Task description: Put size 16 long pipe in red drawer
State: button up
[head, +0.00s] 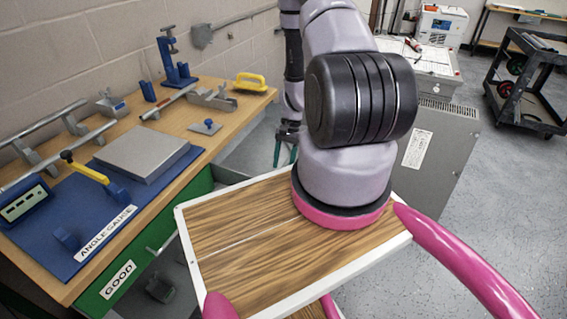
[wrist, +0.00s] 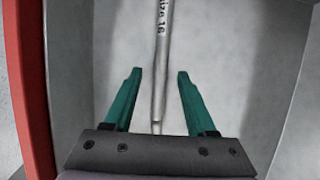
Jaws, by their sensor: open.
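A silver pipe (wrist: 161,70) with "size 16" lettering shows in the wrist view, inside a grey-walled drawer (wrist: 73,80) with a red front (wrist: 32,90) along the left. My gripper (wrist: 159,74) is open, its teal fingers on either side of the pipe's lower end with gaps showing on both sides. The pipe's upper end is cut off by the frame. In the head view my gripper (head: 285,143) is a small teal shape at an open grey drawer (head: 250,150) beside the bench. My arm and the wooden tray hide much of this drawer, and its red front is not visible there.
A wooden workbench (head: 228,108) at left holds a blue mat (head: 75,225), a grey block (head: 142,152) and several tools. A green drawer front (head: 140,262) labelled GOOD is below. A wood-topped, white-rimmed tray (head: 225,235) is in the foreground. A black cart (head: 530,90) stands at right; floor there is clear.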

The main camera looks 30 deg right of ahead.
jog(key=v, duration=1.1)
jog(key=shift+f, duration=0.1)
